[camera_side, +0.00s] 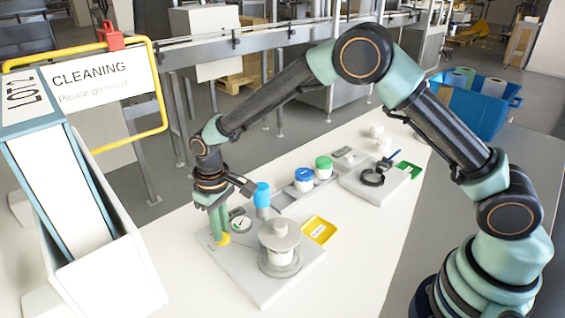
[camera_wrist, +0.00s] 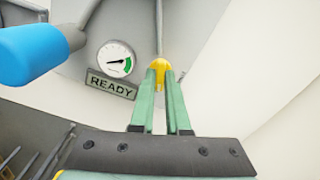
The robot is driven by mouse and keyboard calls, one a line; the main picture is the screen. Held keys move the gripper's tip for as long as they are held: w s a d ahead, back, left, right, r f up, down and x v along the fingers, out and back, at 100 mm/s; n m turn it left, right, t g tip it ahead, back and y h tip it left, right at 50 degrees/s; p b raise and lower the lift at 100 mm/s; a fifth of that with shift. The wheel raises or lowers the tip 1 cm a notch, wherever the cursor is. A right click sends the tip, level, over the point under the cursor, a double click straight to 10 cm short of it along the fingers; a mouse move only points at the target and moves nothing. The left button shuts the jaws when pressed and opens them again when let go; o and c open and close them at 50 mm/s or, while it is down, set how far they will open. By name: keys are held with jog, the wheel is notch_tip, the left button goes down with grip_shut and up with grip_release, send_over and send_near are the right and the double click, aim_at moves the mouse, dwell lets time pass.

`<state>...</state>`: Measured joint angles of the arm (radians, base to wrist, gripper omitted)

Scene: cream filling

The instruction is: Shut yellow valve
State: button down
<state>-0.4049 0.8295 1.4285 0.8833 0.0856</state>
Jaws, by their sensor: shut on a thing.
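The yellow valve (camera_wrist: 160,66) sits between the tips of my gripper (camera_wrist: 161,76) in the wrist view, with the fingers shut on it. In the side view the yellow valve (camera_side: 224,239) shows low beside the fingertips of my gripper (camera_side: 220,235), at the left of the light grey base plate (camera_side: 262,292). The fingers hide part of the valve. A round gauge (camera_wrist: 116,60) with a green zone stands left of the valve, above a READY label (camera_wrist: 111,84).
A blue cylinder (camera_side: 262,194) stands close to my gripper. A lidded pot (camera_side: 280,240) stands on the plate, with a yellow tray (camera_side: 319,230) to its right. Jars with blue (camera_side: 304,175) and green (camera_side: 323,163) lids stand behind. A tall chute (camera_side: 75,195) rises at the left.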

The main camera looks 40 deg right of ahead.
jog(key=n, duration=1.4)
jog(key=shift+n, duration=0.3)
dwell(0.4)
jog(key=c, duration=0.9)
grip_release()
notch_tip(320, 180, up, 12)
jog(key=shift+r, duration=0.15)
